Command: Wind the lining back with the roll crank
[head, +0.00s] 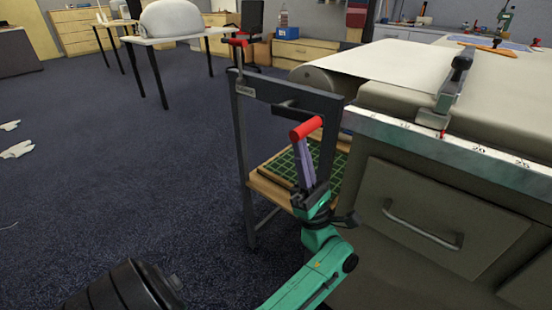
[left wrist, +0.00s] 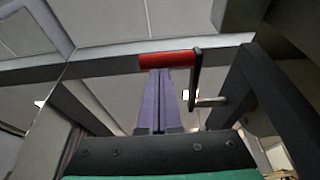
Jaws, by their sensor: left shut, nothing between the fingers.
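The roll crank's red handle (head: 307,128) is at the near side of the dark metal frame at the table's end. In the left wrist view the red handle (left wrist: 165,59) lies across the tips of my left gripper (left wrist: 156,75), with its black crank arm to the right. My left gripper (head: 304,148) has purple fingers, shut together and pointing up at the handle. The handle is not between them; whether they touch it I cannot tell. The pale lining (head: 400,62) lies over the table top from the roll end. My right gripper is not in view.
The dark metal frame (head: 241,135) stands beside the grey cabinet (head: 440,215). A wooden shelf with a green grid mat (head: 283,170) is low inside it. A clamp-like tool (head: 453,92) stands on the ruler edge. Open blue carpet lies to the left, with white gloves (head: 16,150).

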